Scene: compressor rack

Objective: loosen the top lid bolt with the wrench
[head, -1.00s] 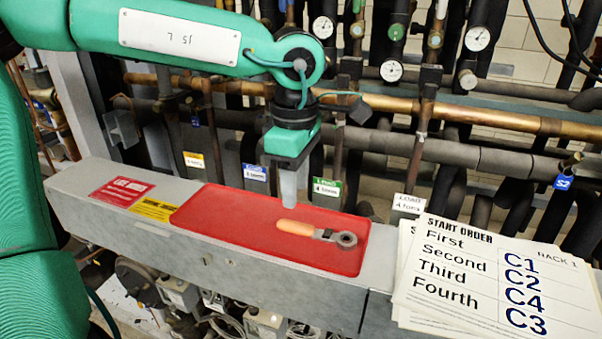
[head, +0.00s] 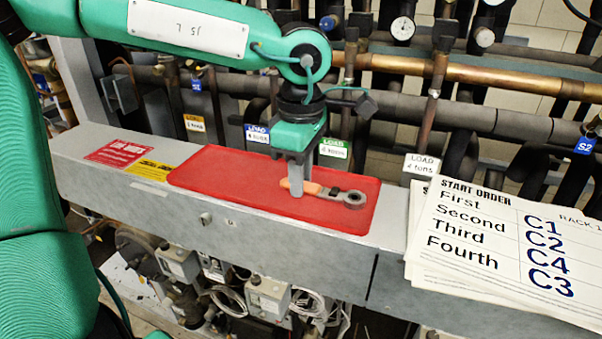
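The wrench (head: 348,197) has an orange handle and a dark grey ring head. It lies on the red mat (head: 225,180) on top of the grey beam, its head pointing right. My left gripper (head: 298,188) points down at the wrench's orange handle. Its fingers cover the middle of the handle, and orange shows on both sides of them. I cannot tell whether the fingers are closed on the handle or only around it. My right gripper is not in view. I cannot make out the top lid bolt in this view.
Start-order cards (head: 490,245) lie on the beam (head: 385,240) at the right. Dark pipes, a copper pipe (head: 470,73) and gauges (head: 402,28) stand close behind the beam. Load tags (head: 421,164) hang along its back. Boxes and cables sit below its front.

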